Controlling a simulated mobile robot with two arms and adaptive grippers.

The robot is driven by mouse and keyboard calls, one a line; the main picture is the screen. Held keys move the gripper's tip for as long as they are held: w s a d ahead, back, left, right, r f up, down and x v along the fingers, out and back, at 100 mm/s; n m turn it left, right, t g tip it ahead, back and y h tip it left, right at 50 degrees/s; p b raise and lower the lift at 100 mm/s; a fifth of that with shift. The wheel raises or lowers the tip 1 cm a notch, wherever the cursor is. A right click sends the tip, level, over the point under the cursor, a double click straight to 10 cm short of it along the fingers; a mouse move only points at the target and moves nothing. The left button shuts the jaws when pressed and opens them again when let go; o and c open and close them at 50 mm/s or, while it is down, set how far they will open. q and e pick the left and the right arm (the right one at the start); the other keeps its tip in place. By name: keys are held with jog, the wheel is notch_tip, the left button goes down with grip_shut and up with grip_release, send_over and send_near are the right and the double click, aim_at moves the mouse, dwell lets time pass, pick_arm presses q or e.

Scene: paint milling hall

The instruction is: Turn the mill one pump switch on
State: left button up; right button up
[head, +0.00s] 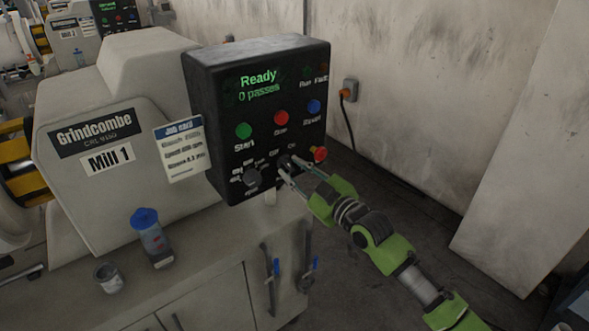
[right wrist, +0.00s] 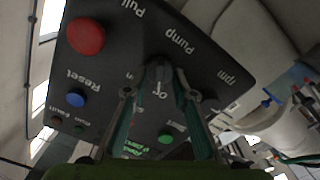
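The black control box (head: 232,110) of Mill 1 shows "Ready, 0 passes" in green. The pump switch (head: 284,161) is a small dark knob low on its face, with Off and On marks above it. My right gripper (head: 287,172) is at the switch, its fingers reaching in from the lower right. In the right wrist view the picture is turned over; the dark pump knob (right wrist: 158,77) lies between the two fingertips, which look spread to either side with gaps. The fingers partly hide the knob, and its setting is hard to read. My left gripper is not in view.
Near the switch are a red pull button (head: 319,154), the rpm knob (head: 252,178), and green Start (head: 243,130), red Stop (head: 281,118) and blue Reset (head: 314,106) buttons. A job card (head: 181,150) hangs left. A blue-capped bottle (head: 152,240) and small cup (head: 109,277) stand on the bench.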

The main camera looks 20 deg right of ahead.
grip_shut()
jog(key=shift+m, duration=0.4)
jog(key=shift+r+m+p, duration=0.1)
jog(key=shift+m+p, duration=0.4)
jog(key=shift+m, duration=0.2)
jog(key=m+p, duration=0.1)
jog(key=m, duration=0.5)
jog(key=shift+m+p, duration=0.4)
jog(key=shift+m, duration=1.5)
